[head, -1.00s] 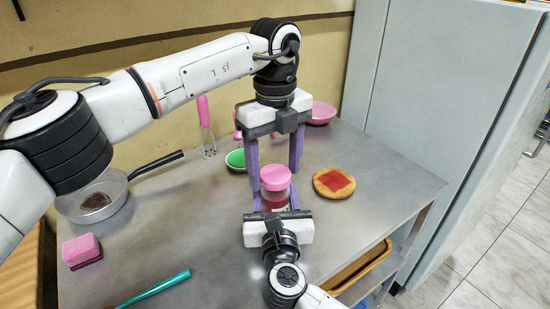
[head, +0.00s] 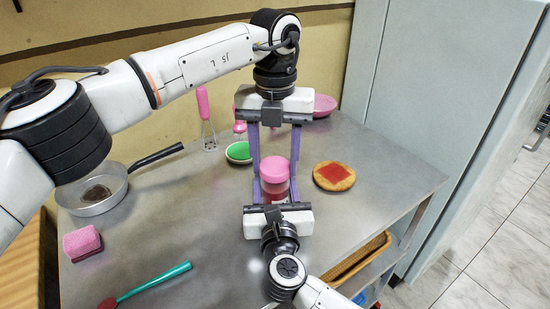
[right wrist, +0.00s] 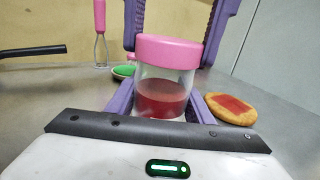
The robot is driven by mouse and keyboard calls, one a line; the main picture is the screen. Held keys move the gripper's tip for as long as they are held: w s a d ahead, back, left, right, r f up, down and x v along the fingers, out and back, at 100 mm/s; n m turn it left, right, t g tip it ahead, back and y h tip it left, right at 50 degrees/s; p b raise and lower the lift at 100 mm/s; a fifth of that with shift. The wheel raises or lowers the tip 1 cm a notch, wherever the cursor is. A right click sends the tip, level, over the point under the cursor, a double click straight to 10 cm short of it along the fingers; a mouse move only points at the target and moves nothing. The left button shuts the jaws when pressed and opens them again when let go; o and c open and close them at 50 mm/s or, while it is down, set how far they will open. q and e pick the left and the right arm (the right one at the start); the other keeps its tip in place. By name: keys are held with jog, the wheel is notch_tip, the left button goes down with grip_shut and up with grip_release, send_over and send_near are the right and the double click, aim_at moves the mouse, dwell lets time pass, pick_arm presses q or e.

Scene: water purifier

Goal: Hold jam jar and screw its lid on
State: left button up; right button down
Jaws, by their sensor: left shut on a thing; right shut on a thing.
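The jam jar (right wrist: 165,98) is clear, with red jam in its lower half, and stands upright. Its pink lid (right wrist: 169,52) sits on top, level as far as I can tell; whether the thread is engaged is hidden. In the head view the jar (head: 275,191) is between my two facing grippers. My right gripper (head: 275,190) comes from the near side and is shut on the jar body. My left gripper (head: 275,170) reaches from the far side, its purple fingers on either side of the lid (head: 275,168), shut on it. The exact finger contact is partly hidden.
A pizza-like disc (head: 334,176) lies right of the jar. A pan (head: 100,205), a pink sponge (head: 82,243) and a green-handled utensil (head: 155,281) are left. The tabletop between is clear.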

pick_arm(q)
jog(key=m, duration=0.4)
jog(key=shift+m, duration=0.3)
jog(key=m, duration=0.8)
jog(key=shift+m, duration=0.4)
jog(key=m, duration=0.3)
jog(key=shift+m, duration=0.4)
jog(key=o, duration=1.2)
notch_tip(320, 180, up, 12)
